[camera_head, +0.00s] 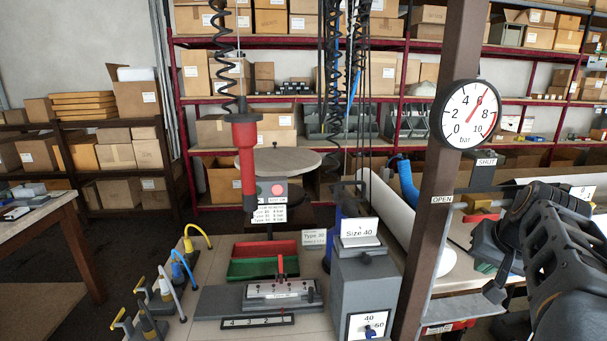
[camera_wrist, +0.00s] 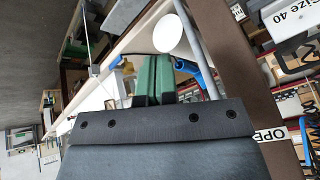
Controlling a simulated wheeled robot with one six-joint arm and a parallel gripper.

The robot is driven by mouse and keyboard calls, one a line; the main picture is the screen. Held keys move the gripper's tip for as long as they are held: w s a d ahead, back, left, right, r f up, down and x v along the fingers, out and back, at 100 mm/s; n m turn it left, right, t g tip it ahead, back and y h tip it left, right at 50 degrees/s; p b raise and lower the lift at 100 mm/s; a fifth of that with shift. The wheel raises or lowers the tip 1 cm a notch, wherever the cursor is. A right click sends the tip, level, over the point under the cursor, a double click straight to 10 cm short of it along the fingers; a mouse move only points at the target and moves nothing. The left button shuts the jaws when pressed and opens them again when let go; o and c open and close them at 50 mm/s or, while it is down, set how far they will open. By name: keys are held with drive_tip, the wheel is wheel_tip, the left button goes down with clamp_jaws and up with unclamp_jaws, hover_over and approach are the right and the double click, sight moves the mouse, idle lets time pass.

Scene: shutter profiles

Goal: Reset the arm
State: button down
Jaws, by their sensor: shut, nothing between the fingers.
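My arm (camera_head: 570,262) is at the right edge in the head view, folded beside the brown post and clear of the bench fixtures. My gripper (camera_wrist: 154,80) shows in the wrist view as two green fingers side by side, shut with nothing between them. The wrist view is strongly tilted. In the head view I cannot make out the fingertips clearly.
A brown post (camera_head: 437,190) with a pressure gauge (camera_head: 466,114) stands left of my arm. The bench holds a grey Size 40 box (camera_head: 362,275), red and green trays (camera_head: 264,259), and a clamping fixture (camera_head: 281,293). A red tool (camera_head: 245,160) hangs above.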

drive_tip(key=s+a+f+n+g, duration=0.1)
drive_tip(key=s+a+f+n, duration=0.2)
drive_tip(key=a+f, duration=0.4)
drive_tip(key=s+a+f+n+g+p, duration=0.1)
drive_tip(key=s+a+f+n, duration=0.3)
drive_tip(key=a, duration=1)
wheel_tip(320, 180, down, 3)
drive_tip(key=shift+a+f+y, duration=0.1)
drive_tip(key=shift+a+y, duration=0.1)
drive_tip(key=shift+y, duration=0.2)
